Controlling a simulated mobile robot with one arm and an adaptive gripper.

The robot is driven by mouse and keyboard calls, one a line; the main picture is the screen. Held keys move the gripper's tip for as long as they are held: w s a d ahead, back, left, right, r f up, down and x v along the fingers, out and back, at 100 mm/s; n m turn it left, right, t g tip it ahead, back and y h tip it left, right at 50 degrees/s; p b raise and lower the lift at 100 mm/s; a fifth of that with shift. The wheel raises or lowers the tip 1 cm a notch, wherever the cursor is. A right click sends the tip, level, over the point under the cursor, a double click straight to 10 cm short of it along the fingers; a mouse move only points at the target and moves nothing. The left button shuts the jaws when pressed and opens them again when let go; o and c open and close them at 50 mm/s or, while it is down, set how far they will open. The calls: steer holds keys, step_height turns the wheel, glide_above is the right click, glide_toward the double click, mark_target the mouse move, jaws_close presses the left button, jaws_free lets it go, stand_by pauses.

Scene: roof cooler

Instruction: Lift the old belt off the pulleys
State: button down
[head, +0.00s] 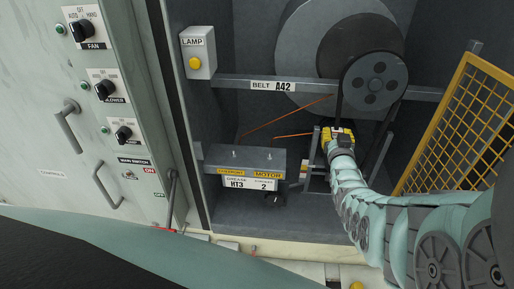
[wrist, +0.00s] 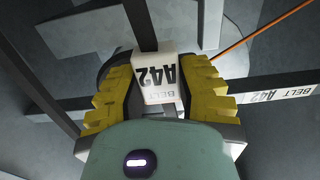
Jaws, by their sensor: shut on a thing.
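The old belt (head: 339,107) is a black band running down from the grey upper pulley (head: 375,79) toward my gripper. In the wrist view the belt (wrist: 148,25) enters between the fingers from above. A white tag on it (wrist: 155,78) reads "BELT A42", upside down. My gripper (head: 338,134), with yellow ribbed fingers, is shut on the belt at the tag; it also shows in the wrist view (wrist: 157,85). The belt's other run seems to slope down right of my gripper. The lower pulley is hidden behind my gripper and arm.
A crossbar labelled "BELT A42" (head: 300,87) spans the bay before a large grey wheel (head: 308,30). A yellow mesh guard (head: 462,125) stands at the right. The motor box (head: 245,160) sits left of my gripper. An orange rod (head: 293,135) runs close beside it.

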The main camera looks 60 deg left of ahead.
steer(key=shift+r, duration=0.2)
steer(key=shift+r+p, duration=0.35)
steer(key=shift+p, duration=0.15)
steer(key=shift+r, duration=0.25)
stand_by(0.6)
